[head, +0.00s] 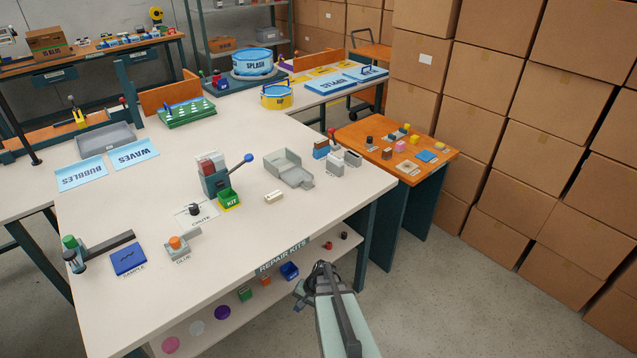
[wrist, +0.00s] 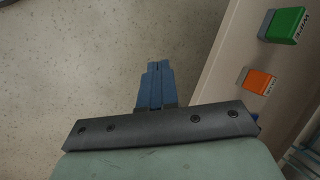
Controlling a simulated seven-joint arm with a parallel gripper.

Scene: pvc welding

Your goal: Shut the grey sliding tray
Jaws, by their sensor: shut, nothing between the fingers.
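A grey box-like unit (head: 281,163) stands on the white table, right of the middle, in the head view. A low grey tray part (head: 298,179) sticks out from its front right, so it looks open. My gripper (head: 299,301) is off the table's front edge, beside the lower shelf, well apart from the grey unit. In the wrist view its blue fingers (wrist: 154,86) are together with nothing between them, above bare floor. The grey unit is not in the wrist view.
A small cream block (head: 274,197) and a blue-knobbed lever (head: 240,167) stand left of the unit. Small grey holders (head: 340,162) stand to its right. The lower shelf holds a green block (wrist: 286,25) and an orange block (wrist: 258,81). An orange side table (head: 400,140) is at right.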

